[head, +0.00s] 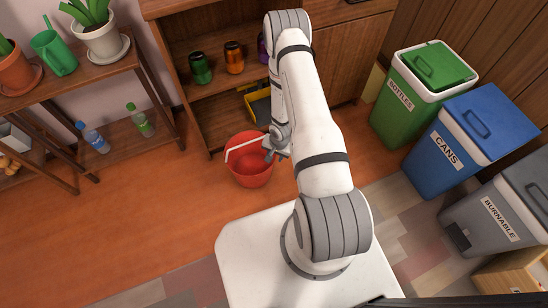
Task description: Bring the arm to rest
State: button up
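My white arm with grey joints reaches forward from my white base, over the wooden floor. My gripper (270,154) is at its far end, small and dark, beside and above the red bucket (249,178). The bucket stands upright on the floor, with its white handle (243,147) raised toward the gripper. The gripper is too small and partly hidden by the arm, so I cannot tell whether its fingers are open or touch the handle.
A plant rack (60,80) with two bottles stands at left. Green (420,90), blue (470,140) and grey (500,215) bins line the right. The floor left of the bucket is clear.

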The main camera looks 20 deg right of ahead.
jog(key=shift+d+r, duration=0.1)
jog(key=shift+r, duration=0.7)
jog(key=w+d+r+n+h+p, duration=0.2)
jog(key=r+p, duration=1)
jog(key=r, duration=3.2)
jog(key=s+a+r+n+p, duration=0.2)
jog(key=s+r+p, duration=0.2)
jog(key=r, duration=0.7)
jog(key=s+a+r+n+t+p, duration=0.1)
jog(key=s+r+p, duration=0.3)
jog(key=s+r, duration=0.4)
jog(key=s+a+r+n+y+p, duration=0.1)
jog(key=s+a+r+n+p, duration=0.2)
jog(key=r, duration=1.2)
jog(key=s+a+p, duration=0.1)
jog(key=s, duration=0.2)
jog(key=shift+s+r+t+p, duration=0.3)
jog(key=shift+s+r+p, duration=0.05)
jog(key=shift+s+r, duration=0.05)
